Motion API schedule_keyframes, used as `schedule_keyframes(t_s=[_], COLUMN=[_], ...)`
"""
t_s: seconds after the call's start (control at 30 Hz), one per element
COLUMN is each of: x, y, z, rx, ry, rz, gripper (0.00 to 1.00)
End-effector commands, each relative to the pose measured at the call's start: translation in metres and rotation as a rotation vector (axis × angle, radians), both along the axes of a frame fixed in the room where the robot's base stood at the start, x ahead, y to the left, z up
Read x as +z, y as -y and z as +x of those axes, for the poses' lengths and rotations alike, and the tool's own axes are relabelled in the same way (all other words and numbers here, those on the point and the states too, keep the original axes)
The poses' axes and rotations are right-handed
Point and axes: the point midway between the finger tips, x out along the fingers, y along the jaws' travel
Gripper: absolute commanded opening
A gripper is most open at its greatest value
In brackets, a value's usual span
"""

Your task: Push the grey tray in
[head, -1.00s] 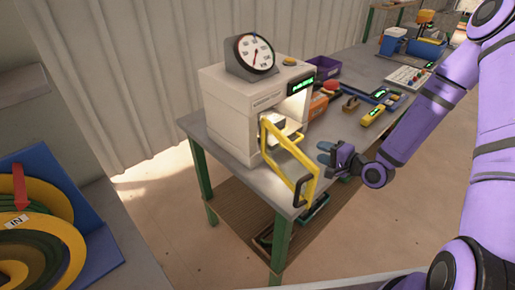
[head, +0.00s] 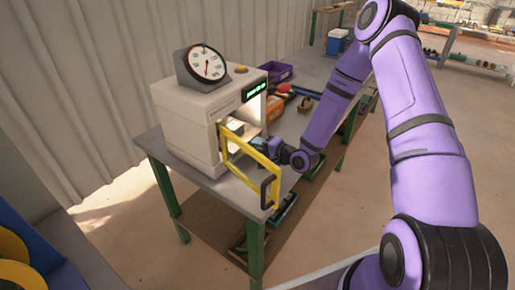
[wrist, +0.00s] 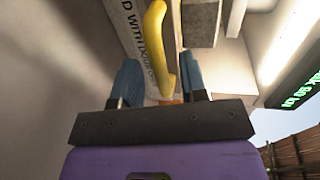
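The press (head: 190,125) is a white box with a dial on top. Its yellow-framed door (head: 240,168) stands open toward the front. In the opening, a light grey piece (head: 236,127) shows, probably the grey tray or what lies on it; the door frame and shadow partly hide it. My gripper (head: 277,147) is in front of the opening, just behind the door frame. In the wrist view its two blue fingers (wrist: 158,85) are apart, with a yellow bar (wrist: 158,45) showing between them. Contact with the bar cannot be told. A grey block-like piece (wrist: 201,22) is ahead to the right.
A lit green display (head: 255,90) is on the press front. A purple bin (head: 279,72) and an orange thing (head: 275,108) stand behind on the bench (head: 205,182). The open door juts past the bench edge. Floor in front is free.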

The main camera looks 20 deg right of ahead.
Motion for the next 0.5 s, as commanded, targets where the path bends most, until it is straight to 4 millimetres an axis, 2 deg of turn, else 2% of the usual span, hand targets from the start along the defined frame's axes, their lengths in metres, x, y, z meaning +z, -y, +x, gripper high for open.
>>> schedule_keyframes(t_s=[0.37,0.5], x=[-0.0012,-0.0011], y=[-0.0032,-0.0032], z=[0.0048,0.0047], rx=[-0.001,-0.001], ry=[0.000,0.000], rz=[0.000,0.000], gripper=[0.40,0.10])
